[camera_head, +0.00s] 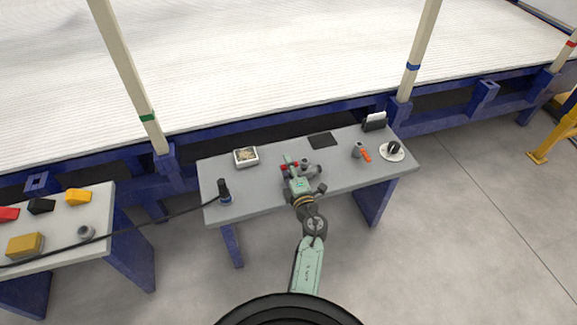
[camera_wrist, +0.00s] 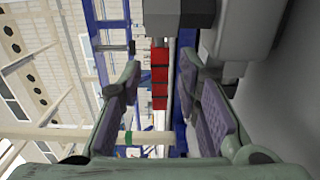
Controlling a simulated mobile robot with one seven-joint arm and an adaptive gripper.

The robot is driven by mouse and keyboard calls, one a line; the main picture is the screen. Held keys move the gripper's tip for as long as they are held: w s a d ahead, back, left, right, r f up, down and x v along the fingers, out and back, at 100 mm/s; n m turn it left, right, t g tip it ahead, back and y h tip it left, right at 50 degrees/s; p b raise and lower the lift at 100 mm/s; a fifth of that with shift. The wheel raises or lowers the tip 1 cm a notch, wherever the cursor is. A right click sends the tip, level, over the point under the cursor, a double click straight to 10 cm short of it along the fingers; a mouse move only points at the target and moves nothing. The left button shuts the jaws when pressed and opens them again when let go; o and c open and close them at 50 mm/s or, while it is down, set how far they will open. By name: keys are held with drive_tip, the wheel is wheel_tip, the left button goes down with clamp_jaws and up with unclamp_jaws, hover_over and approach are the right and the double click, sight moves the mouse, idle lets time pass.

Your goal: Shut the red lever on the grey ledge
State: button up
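The grey ledge (camera_head: 260,185) is the bench top in the middle of the head view. A red lever (camera_wrist: 159,75) shows in the wrist view, hanging below a dark grey block, with a grey fitting beside it on the right. In the head view, small red parts (camera_head: 284,168) show beside my gripper, next to grey pipe fittings (camera_head: 313,169). My gripper (camera_wrist: 160,72) is open, with one finger to the left of the red lever and one to its right. Gaps show on both sides; I cannot tell how deep the lever sits between them. In the head view, my gripper (camera_head: 291,162) partly hides the fittings.
A white box (camera_head: 246,157), a black pad (camera_head: 322,141) and a black holder (camera_head: 374,122) stand along the back. An orange-handled tool (camera_head: 366,155) and a white plate (camera_head: 385,154) are right. A black upright device (camera_head: 224,190) is left. A black cable (camera_head: 150,226) crosses left.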

clamp_jaws()
idle(0.7)
